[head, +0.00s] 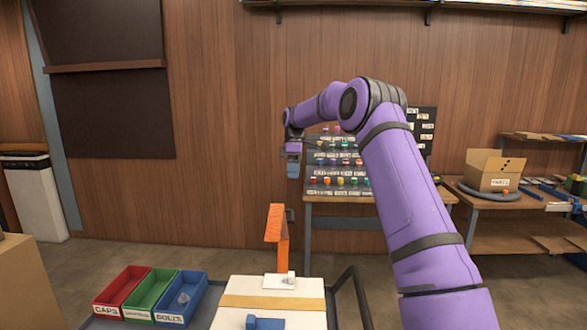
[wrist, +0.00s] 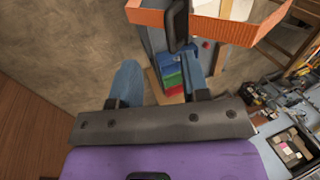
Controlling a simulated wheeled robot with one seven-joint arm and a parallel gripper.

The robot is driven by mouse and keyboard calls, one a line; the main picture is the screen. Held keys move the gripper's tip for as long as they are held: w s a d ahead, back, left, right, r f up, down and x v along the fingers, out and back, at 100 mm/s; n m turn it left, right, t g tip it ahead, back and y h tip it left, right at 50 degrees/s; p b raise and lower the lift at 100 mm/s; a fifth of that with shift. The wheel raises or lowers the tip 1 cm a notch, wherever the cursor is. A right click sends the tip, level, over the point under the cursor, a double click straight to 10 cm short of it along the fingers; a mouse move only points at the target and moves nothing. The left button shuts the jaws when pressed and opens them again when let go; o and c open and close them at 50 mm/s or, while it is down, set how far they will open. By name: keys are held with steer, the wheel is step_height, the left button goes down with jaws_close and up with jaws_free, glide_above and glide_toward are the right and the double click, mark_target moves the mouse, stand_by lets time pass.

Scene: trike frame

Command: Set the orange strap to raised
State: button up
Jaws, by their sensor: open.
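The orange strap (head: 283,255) stands up from a small white block on the white-topped frame (head: 234,289) in the head view. Its upper part bends over at a slant to the left. In the wrist view orange material, seemingly the strap (wrist: 220,28), runs across the top, partly behind a dark bar. My gripper (head: 293,172) hangs above and beyond the strap in the head view, pointing down and apart from it. In the wrist view its two blue fingers (wrist: 160,75) are spread with nothing held between them.
Red (head: 122,287), green (head: 150,290) and blue (head: 181,297) bins stand left of the frame. A dark rail (head: 361,295) rises at its right. A blue block (head: 265,323) is at the near edge. A rack of coloured caps (head: 338,180) stands behind my arm. An open carton (head: 493,172) sits on the right bench.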

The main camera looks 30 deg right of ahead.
steer(key=shift+w+d+r, duration=0.35)
steer(key=shift+w+r, duration=0.15)
steer(key=shift+r, duration=0.25)
